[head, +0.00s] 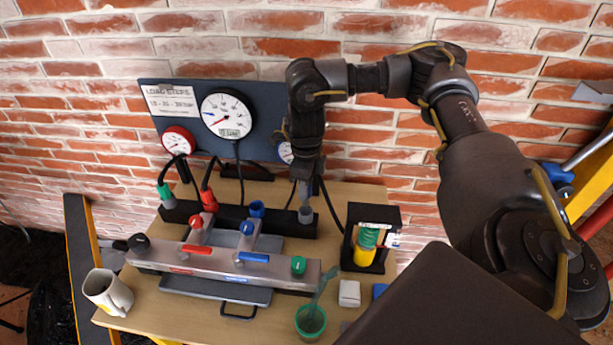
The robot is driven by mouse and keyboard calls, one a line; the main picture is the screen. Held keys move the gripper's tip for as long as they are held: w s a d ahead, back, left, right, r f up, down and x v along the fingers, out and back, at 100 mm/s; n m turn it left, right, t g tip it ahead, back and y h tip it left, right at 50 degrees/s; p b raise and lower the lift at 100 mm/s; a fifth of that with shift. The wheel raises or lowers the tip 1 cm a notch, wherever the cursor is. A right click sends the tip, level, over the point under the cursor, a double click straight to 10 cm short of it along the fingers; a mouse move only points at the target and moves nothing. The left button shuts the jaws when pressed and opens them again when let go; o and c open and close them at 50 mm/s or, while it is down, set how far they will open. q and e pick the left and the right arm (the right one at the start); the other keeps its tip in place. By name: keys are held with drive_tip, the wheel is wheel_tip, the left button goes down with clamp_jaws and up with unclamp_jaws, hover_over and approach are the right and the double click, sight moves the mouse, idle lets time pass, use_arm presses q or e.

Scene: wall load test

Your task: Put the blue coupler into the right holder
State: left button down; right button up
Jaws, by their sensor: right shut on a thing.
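My right gripper (305,194) points down over the right end of the long black holder bar (282,226). It is shut on a coupler that its fingers mostly hide, so its colour is unclear. A grey cylinder (306,215) shows right below the fingertips at the bar; I cannot tell whether it is the coupler's end or a socket. A blue cylindrical piece (257,208) stands in the bar left of the gripper. A red coupler (209,199) and a green coupler (165,192), both with black hoses, stand further left. My left gripper is out of view.
A gauge panel (263,110) is behind my gripper. A metal manifold (215,262) with red and blue levers lies in front of the bar. A black box (370,216) with a yellow-green item, a green cup (311,321), a white block (349,293) and a mug (108,292) stand around.

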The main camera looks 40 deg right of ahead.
drive_tip(key=shift+f, duration=0.15)
drive_tip(key=shift+f+b, duration=0.45)
drive_tip(key=shift+f, duration=0.3)
drive_tip(key=shift+p, duration=0.35)
drive_tip(key=shift+f, duration=0.25)
idle(0.6)
drive_tip(key=shift+f, duration=0.35)
drive_tip(key=shift+f+b, duration=0.1)
drive_tip(key=shift+b, duration=0.2)
drive_tip(key=shift+f, duration=0.55)
drive_tip(key=shift+f+b, duration=0.15)
drive_tip(key=shift+b, duration=0.15)
idle(0.3)
drive_tip(key=shift+f, duration=0.55)
